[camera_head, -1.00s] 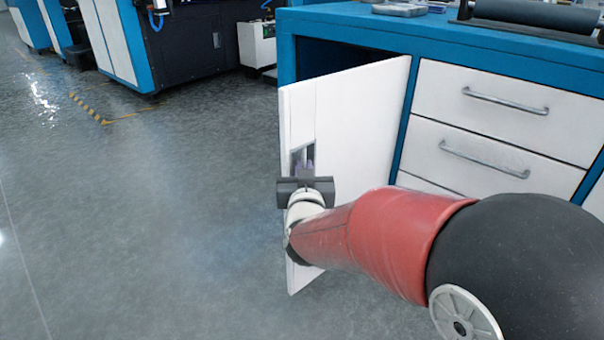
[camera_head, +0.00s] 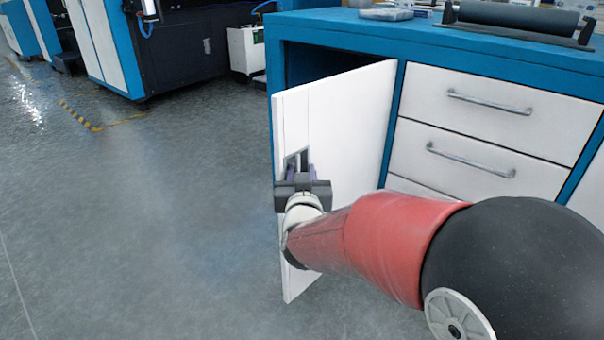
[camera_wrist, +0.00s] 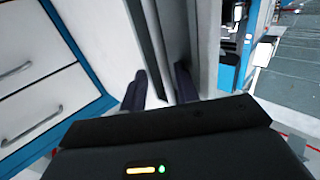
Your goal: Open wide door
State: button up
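The wide door (camera_head: 342,130) is a white cabinet door on the blue bench, standing partly open and swung out toward me. A dark cabinet opening (camera_head: 305,62) shows above and behind it. My gripper (camera_head: 303,172) is at the recessed grey handle (camera_head: 293,162) near the door's free edge. In the wrist view the two dark fingers (camera_wrist: 160,90) are apart, with a grey upright strip of the door's handle area (camera_wrist: 146,45) between them. Whether they press on it I cannot tell. My wrist hides the door's lower part.
White drawers (camera_head: 485,130) with bar handles are right of the door. The benchtop (camera_head: 400,27) carries a dark roller (camera_head: 515,15) at the right. Open grey floor (camera_head: 140,220) lies left of the door. Machines (camera_head: 165,50) stand farther back.

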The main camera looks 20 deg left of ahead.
jog(key=v, duration=0.7)
jog(key=shift+s, duration=0.4)
jog(key=shift+d, duration=0.15)
jog(key=s+d+r+g+p, duration=0.1)
jog(key=d+r+g+p, duration=0.5)
jog(key=d, duration=0.5)
jog(key=s+d+r+m+g+h+p, duration=0.2)
jog(key=s+d+g+h+p, duration=0.3)
jog(key=s+d, duration=1.3)
jog(key=shift+d+r+m+g+p, duration=0.2)
jog(key=shift+r+m+g+p, duration=0.1)
jog(key=shift+m+p, duration=0.3)
jog(key=shift+a, duration=0.1)
